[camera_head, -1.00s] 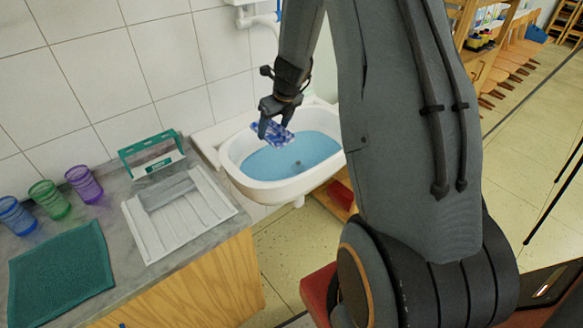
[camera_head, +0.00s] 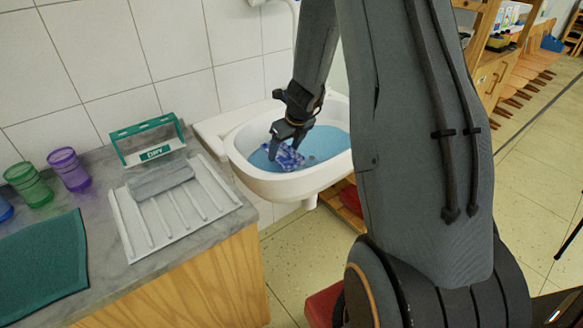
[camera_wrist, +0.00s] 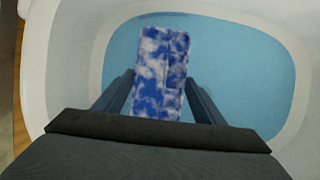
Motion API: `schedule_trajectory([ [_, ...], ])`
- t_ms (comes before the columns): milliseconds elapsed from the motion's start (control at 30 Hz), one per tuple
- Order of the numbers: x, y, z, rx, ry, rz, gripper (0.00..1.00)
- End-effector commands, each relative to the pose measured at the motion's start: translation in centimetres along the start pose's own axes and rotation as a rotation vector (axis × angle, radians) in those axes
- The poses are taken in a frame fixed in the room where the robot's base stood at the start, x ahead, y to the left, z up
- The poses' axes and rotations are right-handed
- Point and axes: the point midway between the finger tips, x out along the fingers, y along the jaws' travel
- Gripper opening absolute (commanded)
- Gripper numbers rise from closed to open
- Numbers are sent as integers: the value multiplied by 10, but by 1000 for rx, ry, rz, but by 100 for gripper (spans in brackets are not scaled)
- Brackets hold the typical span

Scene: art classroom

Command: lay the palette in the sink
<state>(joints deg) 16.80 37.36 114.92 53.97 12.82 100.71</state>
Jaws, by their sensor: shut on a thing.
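The palette (camera_head: 290,158) is a small flat oblong piece mottled blue and white. My gripper (camera_head: 281,148) is shut on it, down inside the sink basin. In the wrist view the palette (camera_wrist: 161,70) stands out between the two dark fingers of my gripper (camera_wrist: 159,88). The white sink (camera_head: 262,181) hangs on the tiled wall and has a blue inside. The sink rim (camera_wrist: 303,45) surrounds the palette in the wrist view. I cannot tell whether the palette touches the sink's bottom.
Left of the sink, a counter holds a white ridged draining board (camera_head: 150,228), a green rack marked DRY (camera_head: 150,141), purple (camera_head: 68,170) and green (camera_head: 28,186) cups, and a teal mat (camera_head: 40,268). A reddish shelf (camera_head: 350,198) is beneath the sink.

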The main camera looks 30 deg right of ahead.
Motion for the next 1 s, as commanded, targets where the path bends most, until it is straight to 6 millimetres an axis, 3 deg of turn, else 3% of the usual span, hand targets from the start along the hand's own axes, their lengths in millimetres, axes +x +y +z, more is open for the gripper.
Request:
schedule_trajectory([
  [100, 22, -1, -8, 1, 1, -1, 41],
  [267, 31, 0, -12, 0, 0, -1, 41],
  [500, 58, 0, -24, 2, 1, 0, 41],
  [1000, 66, -1, -27, 0, 0, -1, 41],
])
